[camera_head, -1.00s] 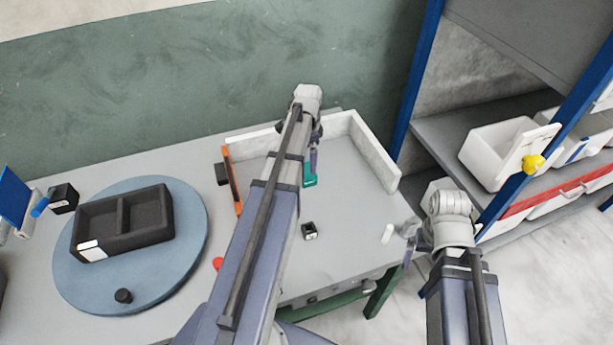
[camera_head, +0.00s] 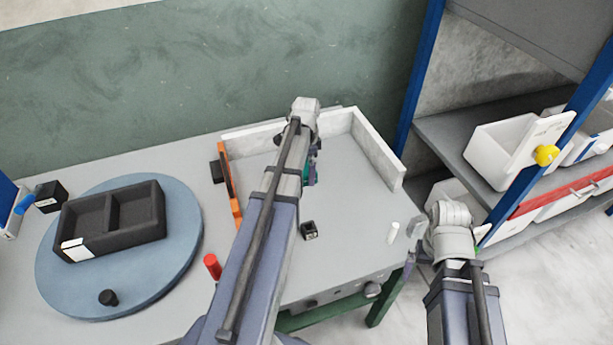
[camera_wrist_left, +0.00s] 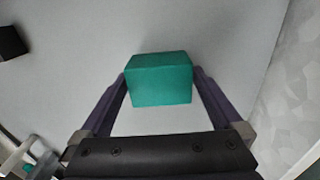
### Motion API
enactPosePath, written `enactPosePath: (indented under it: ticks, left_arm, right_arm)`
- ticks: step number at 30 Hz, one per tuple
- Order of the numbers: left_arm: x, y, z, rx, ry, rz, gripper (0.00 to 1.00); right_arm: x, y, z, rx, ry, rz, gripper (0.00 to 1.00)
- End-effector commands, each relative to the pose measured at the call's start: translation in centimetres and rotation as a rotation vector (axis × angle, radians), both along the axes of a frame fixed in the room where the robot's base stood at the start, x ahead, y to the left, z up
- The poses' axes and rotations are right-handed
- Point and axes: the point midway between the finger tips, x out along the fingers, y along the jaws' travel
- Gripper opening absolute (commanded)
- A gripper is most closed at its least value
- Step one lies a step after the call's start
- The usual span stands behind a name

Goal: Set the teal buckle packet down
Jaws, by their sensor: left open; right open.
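The teal buckle packet (camera_wrist_left: 160,80) is a block-shaped thing on the grey table surface, between the fingers of my left gripper (camera_wrist_left: 160,78) in the left wrist view. The fingers are open, one on each side of the packet and very close to it; I cannot tell whether they touch it. In the head view the packet (camera_head: 306,173) is mostly hidden behind my left arm and gripper (camera_head: 312,168). My right gripper (camera_head: 413,246) is open and empty beside the table's right edge.
A small dark cube (camera_head: 309,229) and a white cylinder (camera_head: 393,232) stand on the table. White rails (camera_head: 376,150) border its back and right, an orange strip (camera_head: 226,172) its left. A black two-compartment tray (camera_head: 112,246) sits on a blue disc (camera_head: 184,262).

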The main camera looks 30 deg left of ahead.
Motion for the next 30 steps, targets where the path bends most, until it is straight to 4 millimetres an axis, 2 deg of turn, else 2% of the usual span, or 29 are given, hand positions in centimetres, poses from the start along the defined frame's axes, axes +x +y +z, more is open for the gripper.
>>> enactPosePath:
  ticks: [2,5,25,30]
  left_arm:
    - [0.01,-0.01,0.11,0.0,0.0,0.0,1.0]
    - [0.0,-0.01,0.11,0.0,0.0,0.0,0.91]
    - [-0.01,-0.02,0.1,0.0,0.0,0.0,0.16]
    - [0.0,-0.01,0.17,0.0,0.0,0.0,0.14]
  right_arm:
    - [0.0,0.0,0.11,0.0,0.0,0.0,1.0]
    - [0.0,0.0,0.11,0.0,0.0,0.0,1.0]
    - [0.0,0.0,0.1,0.0,0.0,0.0,1.0]
    - [0.0,0.0,0.16,0.0,0.0,0.0,1.0]
